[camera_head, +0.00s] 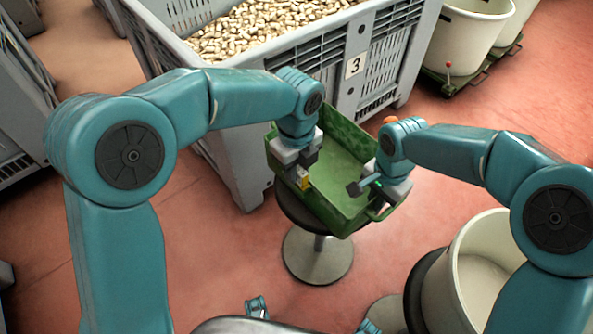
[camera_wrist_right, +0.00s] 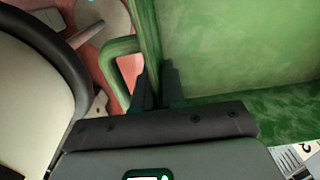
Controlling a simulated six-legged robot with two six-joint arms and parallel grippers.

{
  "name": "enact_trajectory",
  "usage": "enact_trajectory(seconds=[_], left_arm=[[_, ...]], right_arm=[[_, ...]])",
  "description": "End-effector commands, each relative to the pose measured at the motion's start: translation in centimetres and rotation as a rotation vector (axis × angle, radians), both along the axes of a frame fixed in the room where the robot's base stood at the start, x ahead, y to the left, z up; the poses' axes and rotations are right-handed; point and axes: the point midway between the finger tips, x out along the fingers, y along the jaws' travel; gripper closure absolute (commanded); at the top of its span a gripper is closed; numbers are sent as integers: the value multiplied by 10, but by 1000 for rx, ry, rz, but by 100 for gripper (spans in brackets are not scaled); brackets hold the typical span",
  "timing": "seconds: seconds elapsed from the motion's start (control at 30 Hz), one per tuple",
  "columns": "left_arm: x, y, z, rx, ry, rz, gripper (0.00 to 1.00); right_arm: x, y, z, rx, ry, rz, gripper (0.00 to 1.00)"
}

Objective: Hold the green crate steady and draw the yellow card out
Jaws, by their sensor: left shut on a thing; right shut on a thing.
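The green crate (camera_head: 342,165) sits on a round dark stool, tilted in the head view; its inside and a side handle fill much of the right wrist view (camera_wrist_right: 230,45). My right gripper (camera_head: 366,186) is shut on the crate's right wall beside the handle; in the wrist view its fingers (camera_wrist_right: 155,85) lie on both sides of the wall. My left gripper (camera_head: 303,176) is at the crate's left part, shut on the small yellow card (camera_head: 304,183). The gripper hides most of the card, so I cannot tell whether it is clear of the crate.
A large grey bin (camera_head: 250,100) full of corks, with a number 3 plate, stands right behind the crate. A cream tub (camera_head: 478,255) stands at the lower right. More cream tubs (camera_head: 470,35) are at the back right. Red floor is open at right and lower left.

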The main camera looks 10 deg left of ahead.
Motion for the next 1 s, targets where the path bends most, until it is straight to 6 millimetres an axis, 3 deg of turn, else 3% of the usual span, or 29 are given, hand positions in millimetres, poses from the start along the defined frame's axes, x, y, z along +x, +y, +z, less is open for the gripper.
enact_trajectory(seconds=[0.17, 0.4, 0.6, 0.93, 0.97, 1.0], left_arm=[[1, 0, 13, 0, -4, 0, 100], [1, 0, 65, -1, -5, 1, 100], [0, 0, 94, 0, -2, 1, 100], [0, 0, 100, 0, 0, 1, 100], [0, 0, 100, 0, 0, 1, 100], [0, 0, 100, 0, 0, 1, 100]], right_arm=[[0, 0, 1, 0, -1, 0, 100], [0, 0, 1, 0, -1, 0, 100], [0, 0, 0, 1, -2, 0, 100], [0, 0, 1, 1, -2, 0, 100], [0, 0, 1, 1, -2, 0, 80], [0, 0, 1, 1, -2, 0, 67]])
